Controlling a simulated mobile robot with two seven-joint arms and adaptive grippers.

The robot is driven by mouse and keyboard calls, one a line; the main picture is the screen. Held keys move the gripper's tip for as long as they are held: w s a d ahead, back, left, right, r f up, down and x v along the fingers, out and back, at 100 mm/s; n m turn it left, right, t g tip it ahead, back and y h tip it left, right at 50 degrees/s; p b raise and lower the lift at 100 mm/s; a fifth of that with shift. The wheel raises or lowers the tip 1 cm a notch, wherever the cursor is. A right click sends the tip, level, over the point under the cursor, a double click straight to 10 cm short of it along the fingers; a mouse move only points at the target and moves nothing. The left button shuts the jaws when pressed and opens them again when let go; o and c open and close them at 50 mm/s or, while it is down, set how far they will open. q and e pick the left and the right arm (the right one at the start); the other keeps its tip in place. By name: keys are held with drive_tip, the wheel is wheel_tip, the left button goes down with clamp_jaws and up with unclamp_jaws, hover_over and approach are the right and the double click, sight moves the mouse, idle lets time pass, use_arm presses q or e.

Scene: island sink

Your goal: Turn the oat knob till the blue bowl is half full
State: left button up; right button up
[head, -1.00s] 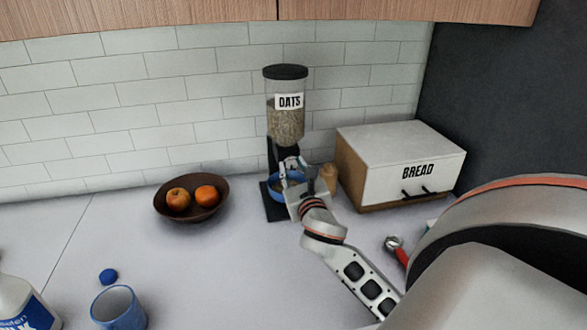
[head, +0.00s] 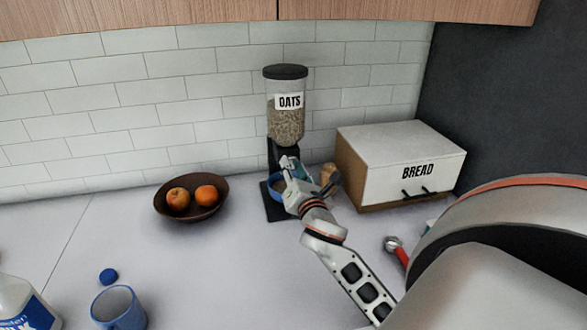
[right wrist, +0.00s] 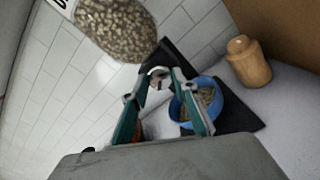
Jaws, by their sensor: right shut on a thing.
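The oat dispenser (head: 286,122), labelled OATS, stands against the tiled wall with oats in its clear hopper. My right gripper (head: 289,165) is at the dispenser's front, above the blue bowl (head: 274,184). In the right wrist view, my right gripper's fingers (right wrist: 158,80) are closed around the pale knob (right wrist: 158,73) below the hopper. The blue bowl (right wrist: 219,108) sits on the dark base beside the right finger, which hides part of it. Oats lie inside the bowl; their exact level is hard to judge. My left gripper is out of view.
A wooden shaker (right wrist: 248,62) stands close to the bowl. The bread box (head: 400,165) is to the right, and a fruit bowl (head: 165,208) to the left. A blue mug (head: 118,308), blue cap (head: 108,276) and milk bottle (head: 22,300) are at front left.

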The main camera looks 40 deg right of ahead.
drive_tip(key=shift+m, duration=1.3)
drive_tip(key=o, duration=1.1)
drive_tip(key=v, duration=1.2)
drive_tip(key=shift+r, duration=0.1)
